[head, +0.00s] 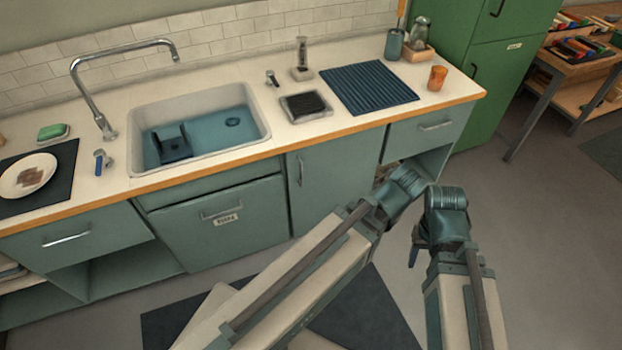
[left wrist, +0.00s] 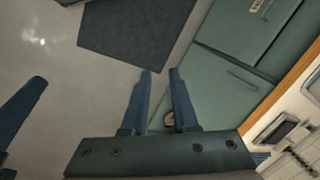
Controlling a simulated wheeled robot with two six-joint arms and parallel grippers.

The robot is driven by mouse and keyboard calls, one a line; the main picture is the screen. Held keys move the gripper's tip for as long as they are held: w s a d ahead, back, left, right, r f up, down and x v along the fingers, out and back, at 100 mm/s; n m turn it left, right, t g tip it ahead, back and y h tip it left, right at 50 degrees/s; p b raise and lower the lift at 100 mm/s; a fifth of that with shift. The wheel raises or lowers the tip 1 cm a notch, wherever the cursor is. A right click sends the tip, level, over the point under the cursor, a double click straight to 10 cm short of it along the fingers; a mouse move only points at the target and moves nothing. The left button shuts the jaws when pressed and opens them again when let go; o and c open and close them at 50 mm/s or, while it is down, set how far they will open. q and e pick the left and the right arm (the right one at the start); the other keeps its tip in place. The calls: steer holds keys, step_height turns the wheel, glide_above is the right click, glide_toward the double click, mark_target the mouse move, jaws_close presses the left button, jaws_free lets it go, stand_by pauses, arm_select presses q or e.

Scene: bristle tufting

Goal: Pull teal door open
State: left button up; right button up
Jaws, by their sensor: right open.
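The teal door (head: 333,172) is in the cabinet front below the counter, right of the labelled panel. It looks closed and flush, with a vertical handle (head: 300,168) on its left side. In the left wrist view the door (left wrist: 212,92) and its handle (left wrist: 241,80) lie to the right of the fingers. My left gripper (left wrist: 160,71) is open and empty, apart from the handle; its fingers are hidden by my wrist in the head view. My right gripper (head: 414,256) is open near the left one, out from the cabinets; nothing shows in it.
The counter edge (head: 240,157) runs above the cabinets, with a sink (head: 255,112) set in it. The labelled panel (head: 222,225) adjoins the door on the left; a drawer (head: 428,128) over an open recess is on the right. A dark mat (left wrist: 135,30) lies on the floor.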

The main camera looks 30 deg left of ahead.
arm_select(q)
steer(key=w+a+f+n+t+y+b, duration=0.1)
steer(key=w+a+f+n+b, duration=0.15)
steer(key=f+b, duration=0.25)
steer(key=w+a+f+n+t+y+b, duration=0.1)
steer(key=w+a+f+n+y+b, duration=0.15)
steer(key=a+f+b, duration=0.2)
steer(key=n+t+y+b, duration=0.6)
steer(key=n+y+b, duration=0.35)
steer(key=b, duration=2.05)
glide_toward(302, 172)
steer(key=v, duration=0.3)
steer(key=shift+d+f+m, duration=0.1)
steer(key=shift+m, duration=0.15)
arm_select(e)
step_height(302, 172, down, 43)
steer(key=shift+r, duration=0.2)
steer(key=shift+w, duration=0.1)
arm_select(q)
steer(key=x, duration=1.3)
steer(key=shift+w+a, duration=0.2)
steer(key=shift+a, duration=0.15)
jaws_close()
